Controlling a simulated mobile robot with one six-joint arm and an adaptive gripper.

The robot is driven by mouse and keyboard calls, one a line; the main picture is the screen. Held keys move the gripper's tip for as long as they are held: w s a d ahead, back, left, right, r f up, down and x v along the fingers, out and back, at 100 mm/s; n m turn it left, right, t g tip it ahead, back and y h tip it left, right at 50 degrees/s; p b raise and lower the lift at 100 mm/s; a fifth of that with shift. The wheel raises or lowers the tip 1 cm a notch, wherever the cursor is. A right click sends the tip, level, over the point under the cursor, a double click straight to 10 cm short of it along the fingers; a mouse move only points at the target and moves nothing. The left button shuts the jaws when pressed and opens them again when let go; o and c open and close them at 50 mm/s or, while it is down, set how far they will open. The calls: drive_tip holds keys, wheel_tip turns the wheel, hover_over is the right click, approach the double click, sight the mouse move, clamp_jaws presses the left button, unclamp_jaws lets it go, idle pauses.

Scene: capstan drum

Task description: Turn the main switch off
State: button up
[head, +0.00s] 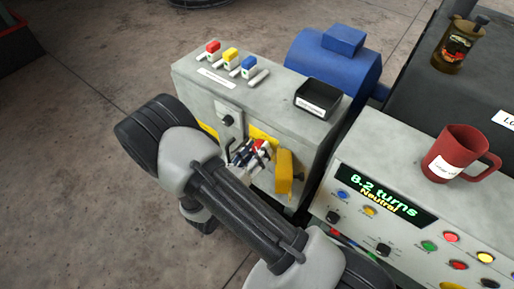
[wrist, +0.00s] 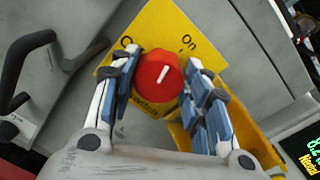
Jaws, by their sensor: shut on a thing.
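The main switch is a red round knob (wrist: 160,76) with a white mark, on a yellow plate (wrist: 165,32). In the wrist view the plate shows "on" at the upper right and a partly covered word starting with "O" at the upper left. The white mark leans up and slightly right, towards the "on" side. My gripper (wrist: 164,84) has its fingers on both sides of the knob and is shut on it. In the head view my gripper (head: 252,153) is at the front face of the grey cabinet, and part of the red knob (head: 260,144) shows between the fingers.
The grey cabinet (head: 290,112) carries red, yellow and blue levers (head: 230,56) and a black tray (head: 318,99) on top. A yellow box (head: 284,172) is just right of my gripper. A console (head: 370,170) with a red mug (head: 460,153) stands at the right.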

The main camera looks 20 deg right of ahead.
drive_tip(key=shift+w+a+f+n+g+p, duration=0.1)
drive_tip(key=shift+n+g+p, duration=0.15)
drive_tip(key=shift+n+p, duration=2.15)
drive_tip(key=shift+f+n+g+p, duration=0.1)
drive_tip(key=shift+n+g+p, duration=0.2)
drive_tip(key=shift+n, duration=4)
drive_tip(key=o, duration=1.1)
drive_tip(key=v, duration=1.2)
